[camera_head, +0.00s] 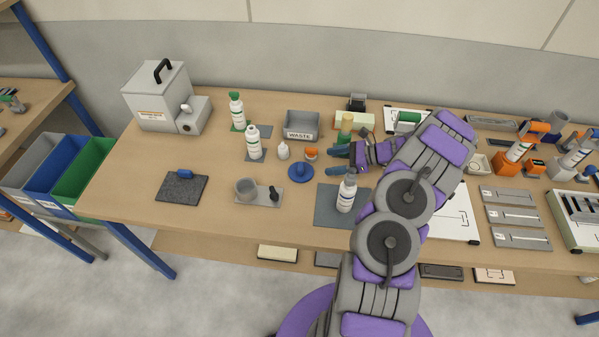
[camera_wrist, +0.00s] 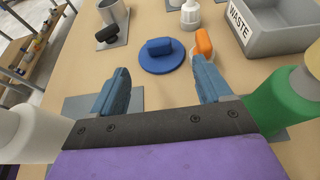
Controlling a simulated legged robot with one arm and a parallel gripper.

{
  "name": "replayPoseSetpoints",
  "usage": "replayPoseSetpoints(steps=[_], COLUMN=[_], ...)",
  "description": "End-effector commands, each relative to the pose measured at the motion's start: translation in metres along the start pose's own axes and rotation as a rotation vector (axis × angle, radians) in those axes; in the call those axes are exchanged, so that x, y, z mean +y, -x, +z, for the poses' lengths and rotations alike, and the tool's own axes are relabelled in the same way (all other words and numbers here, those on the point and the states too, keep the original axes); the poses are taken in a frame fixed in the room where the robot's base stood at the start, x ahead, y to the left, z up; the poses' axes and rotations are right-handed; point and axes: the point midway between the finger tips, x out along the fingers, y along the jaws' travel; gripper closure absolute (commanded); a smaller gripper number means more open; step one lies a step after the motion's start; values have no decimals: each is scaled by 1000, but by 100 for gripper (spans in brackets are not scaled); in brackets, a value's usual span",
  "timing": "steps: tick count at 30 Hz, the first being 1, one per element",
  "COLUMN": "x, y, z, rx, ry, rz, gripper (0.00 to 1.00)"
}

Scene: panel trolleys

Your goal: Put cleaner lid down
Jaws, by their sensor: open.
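A round blue lid with a blue knob (camera_head: 300,173) lies flat on the table, left of my gripper (camera_head: 343,152). It also shows in the wrist view (camera_wrist: 160,58), ahead of the fingertips and apart from them. My gripper (camera_wrist: 161,82) is open, with nothing between its two blue fingers. A small orange-topped item (camera_head: 311,153) stands just behind the blue lid; its orange part (camera_wrist: 204,42) is beyond the right finger in the wrist view. I cannot tell for sure which piece is the cleaner lid.
A white bottle (camera_head: 347,192) on a blue-grey mat (camera_head: 327,205) and a green bottle (camera_head: 345,130) flank my gripper. The grey WASTE bin (camera_head: 302,125) stands behind. A grey cup (camera_head: 246,188) stands on a plate at the left. The table's front left is mostly clear.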

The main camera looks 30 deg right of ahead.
Motion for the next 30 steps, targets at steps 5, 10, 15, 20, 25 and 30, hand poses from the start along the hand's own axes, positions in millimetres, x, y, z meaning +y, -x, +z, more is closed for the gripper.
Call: replayPoseSetpoints(steps=[5,10,15,20,25,30], x=[2,3,2,2,4,4], y=[-39,-70,-84,-92,-118,-136], z=[-2,0,0,-1,-2,0], rx=[0,5,4,2,0,3], ry=[-2,2,1,0,-3,0], rz=[3,1,-1,1,4,3], gripper=[22,22,22,22,22,22])
